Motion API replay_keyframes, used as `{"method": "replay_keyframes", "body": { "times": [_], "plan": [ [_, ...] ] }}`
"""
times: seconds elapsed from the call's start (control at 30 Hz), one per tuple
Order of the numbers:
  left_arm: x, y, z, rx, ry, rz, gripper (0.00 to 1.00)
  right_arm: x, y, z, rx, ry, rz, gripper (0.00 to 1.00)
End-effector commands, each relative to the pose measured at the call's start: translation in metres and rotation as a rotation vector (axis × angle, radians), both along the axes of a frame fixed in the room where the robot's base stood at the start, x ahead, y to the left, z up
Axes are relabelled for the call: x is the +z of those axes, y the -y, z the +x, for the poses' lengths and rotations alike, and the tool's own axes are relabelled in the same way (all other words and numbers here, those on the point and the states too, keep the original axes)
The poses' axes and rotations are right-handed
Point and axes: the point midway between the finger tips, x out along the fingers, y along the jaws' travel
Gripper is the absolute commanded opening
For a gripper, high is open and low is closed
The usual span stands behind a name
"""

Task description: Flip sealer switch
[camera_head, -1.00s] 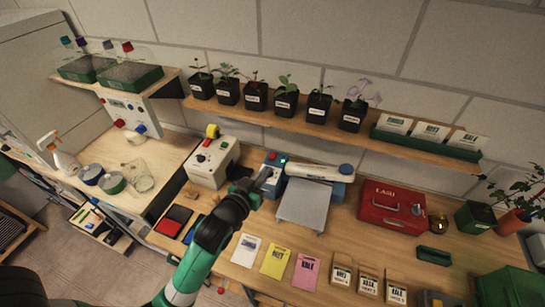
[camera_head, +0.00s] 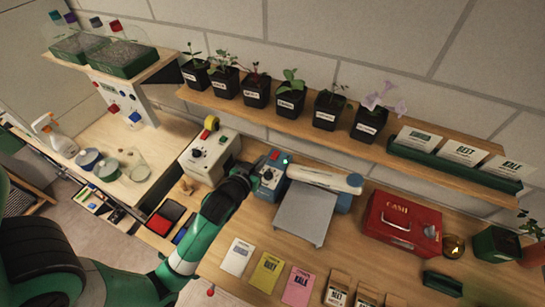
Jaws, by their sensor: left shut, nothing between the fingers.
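The sealer is a blue box (camera_head: 268,184) with a white arm (camera_head: 325,178) reaching right over a grey plate (camera_head: 305,212). A small red switch (camera_head: 274,155) sits on top of the box, with a small green light (camera_head: 285,160) beside it. My left gripper (camera_head: 256,171) is shut and empty, close against the left side of the blue box, just below and left of the red switch. Whether its tips touch the box I cannot tell. The gripper hides part of the box's left side. My right gripper is not in view.
A white machine (camera_head: 209,158) with a yellow roll stands close left of my gripper. A shelf (camera_head: 300,128) with potted seedlings runs above and behind. A red cash box (camera_head: 400,224) stands to the right. Coloured seed packets (camera_head: 266,273) lie in front.

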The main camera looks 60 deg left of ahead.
Motion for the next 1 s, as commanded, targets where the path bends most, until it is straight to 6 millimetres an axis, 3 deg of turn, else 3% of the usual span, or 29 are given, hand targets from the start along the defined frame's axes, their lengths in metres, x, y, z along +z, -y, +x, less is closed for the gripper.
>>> {"method": "replay_keyframes", "body": {
  "times": [0.43, 0.63, 1.0],
  "plan": [
    [-0.035, -0.054, 0.065, 0.001, -0.001, 0.000, 0.00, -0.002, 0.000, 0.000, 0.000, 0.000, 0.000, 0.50],
    [-0.066, -0.049, 0.059, 0.000, -0.001, -0.001, 0.00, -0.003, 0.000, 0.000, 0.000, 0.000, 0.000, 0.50],
    [-0.072, -0.048, 0.058, -0.001, 0.001, 0.000, 0.00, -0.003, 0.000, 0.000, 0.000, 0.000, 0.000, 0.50]
  ]
}}
